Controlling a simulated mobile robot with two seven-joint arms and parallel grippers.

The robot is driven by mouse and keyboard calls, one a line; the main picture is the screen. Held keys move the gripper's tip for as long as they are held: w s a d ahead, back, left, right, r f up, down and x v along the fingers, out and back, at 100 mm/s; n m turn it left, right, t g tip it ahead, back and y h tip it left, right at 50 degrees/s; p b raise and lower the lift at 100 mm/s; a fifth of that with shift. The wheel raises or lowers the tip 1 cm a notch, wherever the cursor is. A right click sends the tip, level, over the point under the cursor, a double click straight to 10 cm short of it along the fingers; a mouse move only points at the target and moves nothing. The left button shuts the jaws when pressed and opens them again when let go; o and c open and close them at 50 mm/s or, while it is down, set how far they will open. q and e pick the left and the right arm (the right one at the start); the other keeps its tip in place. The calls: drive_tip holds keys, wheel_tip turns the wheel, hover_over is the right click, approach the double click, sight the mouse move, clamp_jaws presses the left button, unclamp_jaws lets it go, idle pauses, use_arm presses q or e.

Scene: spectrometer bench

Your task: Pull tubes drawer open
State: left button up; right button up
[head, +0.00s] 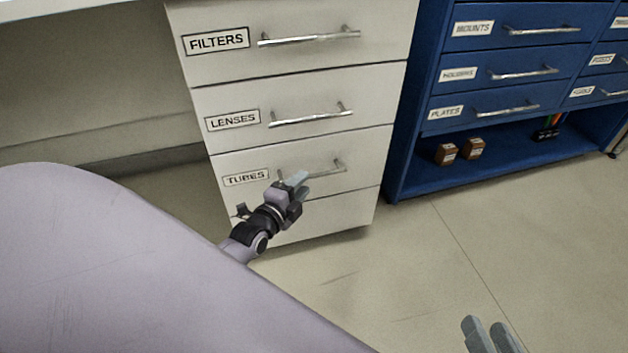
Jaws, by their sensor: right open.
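The tubes drawer (235,162) is the white drawer front labelled TUBES, third from the top in the white cabinet. Its front looks flush with the drawers around it. Its bar handle (330,170) shows at the right end, while its left part is hidden by my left gripper (298,182). The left gripper's fingertips are at the left part of this handle. I cannot tell whether they touch it or are closed around it. My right gripper (490,334) is at the bottom right edge, open and empty, away from the cabinet.
Above are the lenses drawer (235,100) and filters drawer (290,68), both shut with bar handles. A blue cabinet (415,130) stands to the right, with small brown boxes (446,154) on its low shelf. The floor (450,250) in front is clear.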

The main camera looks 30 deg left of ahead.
use_arm(q)
drive_tip(key=shift+w+a+f+b, duration=0.15)
drive_tip(key=shift+w+b, duration=0.35)
drive_tip(key=shift+w, duration=0.7)
drive_tip(key=shift+w+d+f+b, duration=0.15)
drive_tip(key=shift+w+b, duration=0.3)
drive_tip(key=shift+w, duration=0.7)
use_arm(e)
drive_tip(key=shift+s+d+f+n+t+h, duration=0.15)
drive_tip(key=shift+d+n+t+h, duration=0.25)
drive_tip(key=shift+d, duration=0.45)
use_arm(q)
drive_tip(key=shift+a, duration=0.1)
clamp_jaws()
